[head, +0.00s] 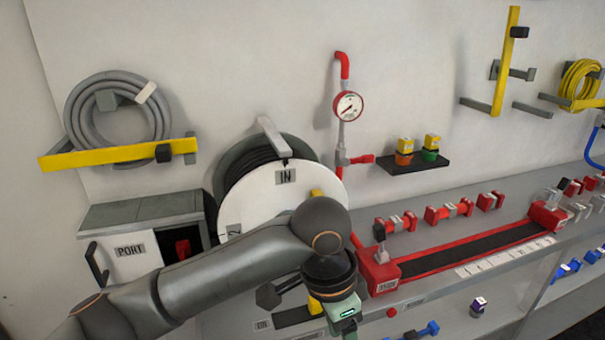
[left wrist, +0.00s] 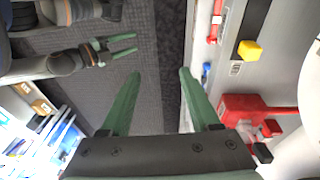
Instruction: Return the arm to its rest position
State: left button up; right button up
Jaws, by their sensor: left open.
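My left arm reaches across the head view from the lower left, in front of the white hose reel (head: 275,187). Its wrist points down beside the red-ended tray (head: 382,275), and the fingertips are below the frame edge. In the left wrist view my left gripper (left wrist: 160,74) is open with nothing between its fingers, over dark flooring. My right gripper (left wrist: 136,44) shows at the upper left of that view. Its two green fingers are apart and empty, over the grey floor mat. It does not show in the head view.
The bench (head: 480,225) holds red fittings close to my left wrist. A PORT cabinet (head: 130,250) stands at left, below a coiled grey hose (head: 118,115). A pressure gauge (head: 348,106) and a black shelf (head: 415,163) are on the wall.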

pick_arm(q)
jog(key=w+d+f+n+t+h+p, duration=0.25)
jog(key=f+n+h, duration=0.4)
jog(key=f, duration=0.35)
jog(key=a+f+n+t, duration=0.4)
jog(key=a+f+t, duration=0.1)
jog(key=a+f, duration=0.35)
jog(key=s+a+f+t+y, duration=0.1)
jog(key=s+a+f+y, duration=0.2)
jog(key=s+a, duration=0.3)
jog(key=s+a+f+n+t+y+p, duration=0.1)
jog(key=s+a+f+y, duration=0.2)
jog(key=a, duration=0.7)
jog(key=s+f, duration=0.2)
jog(key=s, duration=0.1)
jog(key=shift+s+a+f, duration=0.15)
jog(key=shift+a+f, duration=0.05)
jog(key=shift+a, duration=0.2)
pick_arm(e)
jog(key=r, duration=0.4)
jog(key=shift+w, duration=0.35)
pick_arm(q)
jog(key=shift+n, duration=0.25)
pick_arm(e)
jog(key=shift+o, duration=0.3)
